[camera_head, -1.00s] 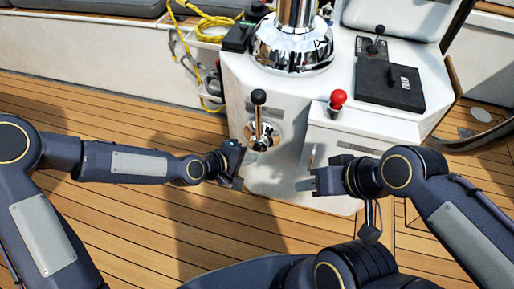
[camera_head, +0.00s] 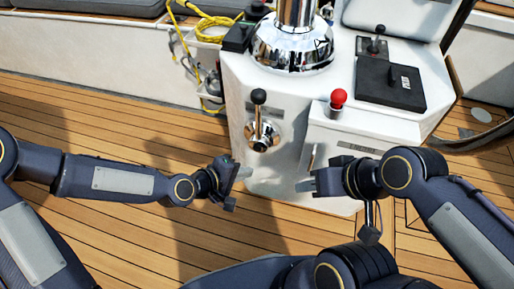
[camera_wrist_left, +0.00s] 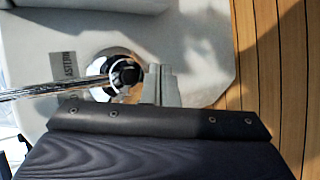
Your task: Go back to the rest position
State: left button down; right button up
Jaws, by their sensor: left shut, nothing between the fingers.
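My left gripper (camera_head: 244,172) is shut and empty, low in front of the white console (camera_head: 240,85). It is apart from the chrome lever with the black knob (camera_head: 258,97), below and left of it in the head view. In the left wrist view the closed fingertips (camera_wrist_left: 162,84) show beside the lever's chrome and dark base (camera_wrist_left: 122,76). My right gripper (camera_head: 305,186) hangs in front of the console's lower part, its fingers pointing left. Its finger gap is too small to judge, and nothing shows held in it.
A red-knobbed lever (camera_head: 338,98) and a black box (camera_head: 390,84) are on the console. A chrome column (camera_head: 292,45) rises behind. A yellow rope (camera_head: 205,22) lies at the upper left. Wooden deck (camera_head: 120,130) is open to the left.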

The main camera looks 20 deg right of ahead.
dwell(0.5)
pick_arm(q)
jog(key=a+r+m+t+y, duration=0.1)
jog(key=a+r+m+y, duration=0.2)
jog(key=a, duration=0.7)
jog(key=a+r+y, duration=0.3)
jog(key=a+r, duration=0.1)
jog(key=a, duration=0.5)
jog(key=s+a+r+y, duration=0.1)
jog(key=s+a+r, duration=0.2)
jog(key=s+a, duration=0.35)
jog(key=s+a+r, duration=0.3)
jog(key=s+a, duration=0.2)
jog(key=s, duration=0.3)
notch_tip(320, 180, up, 30)
jog(key=m+p, duration=0.1)
jog(key=p, duration=2.9)
jog(key=shift+s+d+r, duration=0.2)
jog(key=shift+s, duration=0.05)
